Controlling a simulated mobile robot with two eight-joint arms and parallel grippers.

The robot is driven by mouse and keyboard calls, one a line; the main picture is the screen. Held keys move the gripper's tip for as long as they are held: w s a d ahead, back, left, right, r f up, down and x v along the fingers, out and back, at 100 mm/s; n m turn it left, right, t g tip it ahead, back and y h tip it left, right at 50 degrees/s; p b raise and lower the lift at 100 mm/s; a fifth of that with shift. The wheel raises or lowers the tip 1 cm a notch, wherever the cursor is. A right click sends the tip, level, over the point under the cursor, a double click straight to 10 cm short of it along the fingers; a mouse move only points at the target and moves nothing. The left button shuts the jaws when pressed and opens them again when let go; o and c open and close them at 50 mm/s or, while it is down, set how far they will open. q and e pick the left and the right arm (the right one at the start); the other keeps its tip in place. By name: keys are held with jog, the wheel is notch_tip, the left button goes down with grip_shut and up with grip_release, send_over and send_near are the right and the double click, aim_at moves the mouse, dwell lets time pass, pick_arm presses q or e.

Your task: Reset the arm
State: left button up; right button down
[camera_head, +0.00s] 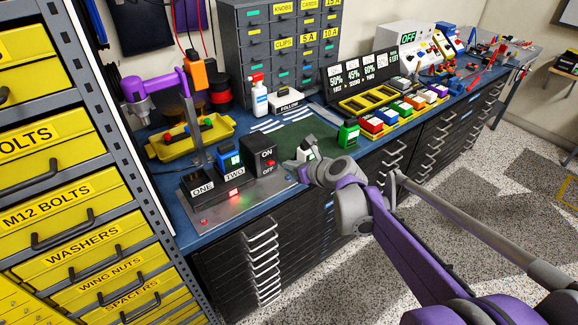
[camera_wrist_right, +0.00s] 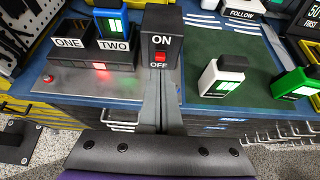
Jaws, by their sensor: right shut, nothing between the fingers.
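My right gripper (camera_head: 293,164) is at the front of the blue workbench, beside the black ON/OFF switch box (camera_head: 264,158). In the right wrist view its fingers (camera_wrist_right: 158,84) are together and empty, in front of the red switch (camera_wrist_right: 161,57) on that box. Whether they touch the box I cannot tell. The right arm reaches in from the lower right, and its wrist hides part of the bench edge. My left gripper is not in view.
A white battery-like block (camera_head: 306,148) and a green one (camera_head: 348,133) stand right of the gripper. A blue block (camera_head: 228,157) sits in the TWO slot, with a red light below. Drawers (camera_head: 262,255) line the bench front; the speckled floor is open.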

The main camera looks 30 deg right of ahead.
jog(key=shift+s, duration=0.1)
dwell(0.4)
jog(key=shift+r, duration=0.1)
